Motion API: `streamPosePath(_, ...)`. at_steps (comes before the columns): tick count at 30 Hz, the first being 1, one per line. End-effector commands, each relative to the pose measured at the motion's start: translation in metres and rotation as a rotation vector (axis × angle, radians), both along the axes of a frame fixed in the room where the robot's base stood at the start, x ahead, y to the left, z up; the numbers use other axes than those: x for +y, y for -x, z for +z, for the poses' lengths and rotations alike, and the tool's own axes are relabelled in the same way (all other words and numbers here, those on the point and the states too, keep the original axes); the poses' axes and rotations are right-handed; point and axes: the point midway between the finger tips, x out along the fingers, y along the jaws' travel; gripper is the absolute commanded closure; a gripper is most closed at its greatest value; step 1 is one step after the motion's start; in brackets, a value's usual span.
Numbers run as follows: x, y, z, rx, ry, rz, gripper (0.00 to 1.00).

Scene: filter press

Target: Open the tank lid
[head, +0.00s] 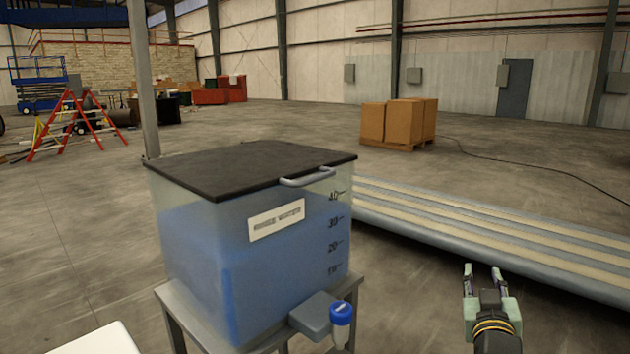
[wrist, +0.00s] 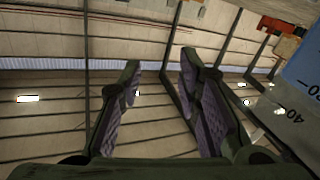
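The tank (head: 255,265) is a clear box holding blue liquid, with a white label and level marks up to 40. Its dark lid (head: 250,168) lies flat and closed on top. A light grey handle (head: 307,177) sticks out at the lid's front right edge. My gripper (head: 483,270) is to the right of the tank, lower than the lid and well apart from it, with fingers pointing up. In the wrist view, my gripper (wrist: 160,75) has its fingers apart with nothing between them. A corner of the tank (wrist: 303,75) shows at that view's right edge.
The tank stands on a metal stand (head: 180,325), with a blue-topped valve (head: 341,315) at its lower front. A long low grey platform with cream strips (head: 480,225) runs behind my gripper. Boxes on a pallet (head: 398,122) stand farther back. The air above the lid is clear.

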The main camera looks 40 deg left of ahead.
Motion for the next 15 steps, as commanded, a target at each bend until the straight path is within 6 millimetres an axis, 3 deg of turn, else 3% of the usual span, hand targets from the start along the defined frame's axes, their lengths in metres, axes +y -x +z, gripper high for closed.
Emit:
streamPosePath(4,0.038,-0.006,0.007,-0.052,0.197,0.18,0.69)
streamPosePath(8,0.09,0.004,0.031,-0.208,0.382,0.385,0.69)
streamPosePath(12,0.153,0.037,0.073,-0.506,0.572,0.621,0.69)
streamPosePath(15,0.186,0.066,0.101,-0.746,0.666,0.744,0.69)
